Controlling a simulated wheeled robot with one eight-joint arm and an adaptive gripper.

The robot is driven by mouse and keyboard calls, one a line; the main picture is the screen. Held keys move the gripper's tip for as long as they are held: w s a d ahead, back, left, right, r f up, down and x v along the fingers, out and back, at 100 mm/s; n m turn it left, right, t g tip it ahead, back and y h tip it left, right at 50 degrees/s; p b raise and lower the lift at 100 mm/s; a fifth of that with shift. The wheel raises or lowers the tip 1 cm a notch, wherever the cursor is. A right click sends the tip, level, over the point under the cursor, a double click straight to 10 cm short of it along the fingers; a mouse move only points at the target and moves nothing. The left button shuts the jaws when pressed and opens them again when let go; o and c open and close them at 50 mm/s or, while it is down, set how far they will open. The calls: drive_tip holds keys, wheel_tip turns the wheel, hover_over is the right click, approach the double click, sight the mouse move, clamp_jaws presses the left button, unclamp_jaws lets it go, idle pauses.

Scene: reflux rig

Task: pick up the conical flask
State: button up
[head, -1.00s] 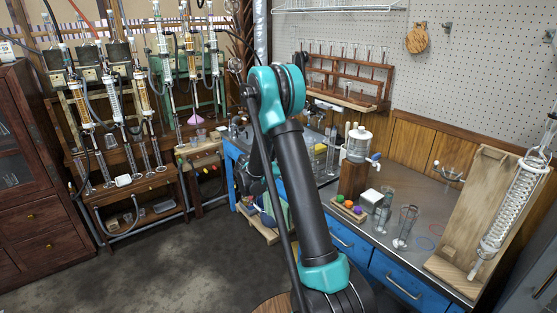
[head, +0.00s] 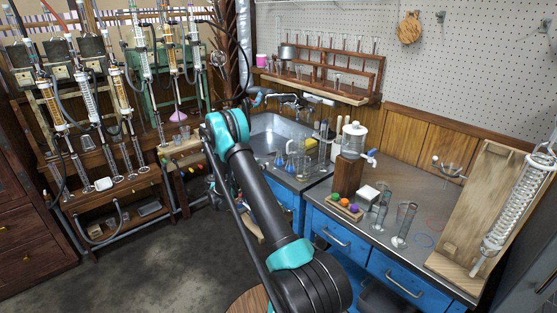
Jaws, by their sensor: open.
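Small flasks with blue contents stand on the counter by the sink in the head view. One looks like a conical flask (head: 291,166), and another blue one (head: 279,160) is just left of it. They are small in the picture, so their exact shape is hard to tell. My arm rises from the bottom centre and bends at a teal elbow left of the flasks. My gripper cannot be made out; the far part of the arm is behind the elbow and upper link. Nothing visible touches the flasks.
A metal sink (head: 268,138) lies behind the flasks. Right of them are a wooden block (head: 347,176) under a clear dispenser, glass cylinders (head: 404,222) and a condenser on a wooden board (head: 462,225). A test-tube rack (head: 345,75) is on the wall shelf. The floor at left is clear.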

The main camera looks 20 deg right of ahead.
sight(277, 157)
drive_tip(key=x, duration=1.2)
drive_tip(key=shift+d, duration=0.35)
drive_tip(key=shift+c, duration=0.4)
drive_tip(key=c, duration=1)
